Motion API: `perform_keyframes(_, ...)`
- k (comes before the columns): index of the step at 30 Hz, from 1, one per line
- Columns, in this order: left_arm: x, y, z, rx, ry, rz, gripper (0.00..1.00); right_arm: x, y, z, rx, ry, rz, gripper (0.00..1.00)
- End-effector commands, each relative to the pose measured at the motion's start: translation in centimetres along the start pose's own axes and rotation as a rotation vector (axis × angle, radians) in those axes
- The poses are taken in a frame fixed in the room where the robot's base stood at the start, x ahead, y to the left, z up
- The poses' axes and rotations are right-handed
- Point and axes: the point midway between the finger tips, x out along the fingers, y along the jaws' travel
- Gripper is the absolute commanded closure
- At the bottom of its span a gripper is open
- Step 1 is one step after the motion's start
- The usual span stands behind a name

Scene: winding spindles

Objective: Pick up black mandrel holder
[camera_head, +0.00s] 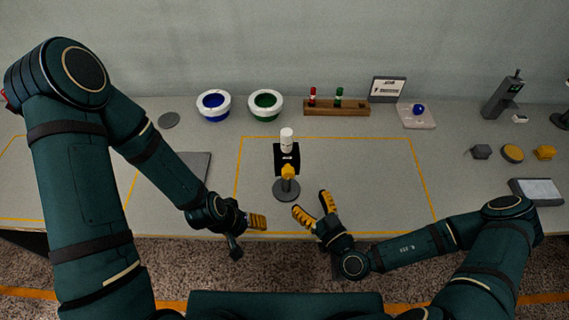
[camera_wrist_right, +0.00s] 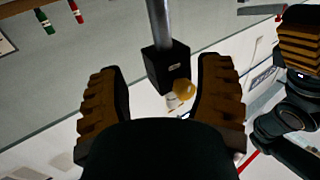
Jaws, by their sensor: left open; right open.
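The black mandrel holder (camera_head: 279,163) is a dark block with a small pale label, near the middle of the table. A white cylinder (camera_head: 287,135) shows at its far end, and a yellow knob (camera_head: 288,171) above a grey round base (camera_head: 286,194) shows at its near side. In the right wrist view the black block (camera_wrist_right: 166,65) is ahead between my fingers and apart from them. My right gripper (camera_head: 312,203) is open and empty, nearer and right of the holder. My left gripper (camera_head: 256,222) is open and empty, nearer and left of it.
Blue-lined (camera_head: 213,106) and green-lined (camera_head: 265,105) white bowls stand behind, beside a wooden rack (camera_head: 336,107) with red and green pieces. Grey and yellow parts (camera_head: 512,153) lie at right. The outlined table area around the holder is mostly clear.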

Motion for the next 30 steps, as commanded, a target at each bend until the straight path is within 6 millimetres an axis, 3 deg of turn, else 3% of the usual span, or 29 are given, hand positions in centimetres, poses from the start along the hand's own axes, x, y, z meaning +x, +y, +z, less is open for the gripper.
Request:
perform_keyframes(9, -0.3, 0.1, -0.1, -0.001, 0.001, 0.000, 0.34, 5.8, -0.2, -0.1, -0.006, 0.002, -0.006, 0.34)
perform_keyframes(17, -0.3, 0.1, -0.1, -0.001, 0.001, 0.000, 0.34, 7.5, -0.2, -0.2, -0.006, 0.002, -0.007, 0.34)
perform_keyframes(24, -0.5, 0.1, -0.1, -0.001, 0.001, 0.001, 0.34, 10.9, -0.3, -0.4, -0.008, 0.003, -0.007, 0.34)
perform_keyframes(30, -0.5, 0.1, -0.1, -0.001, 0.001, 0.001, 0.34, 12.2, -0.2, -0.3, -0.006, 0.001, -0.005, 0.34)
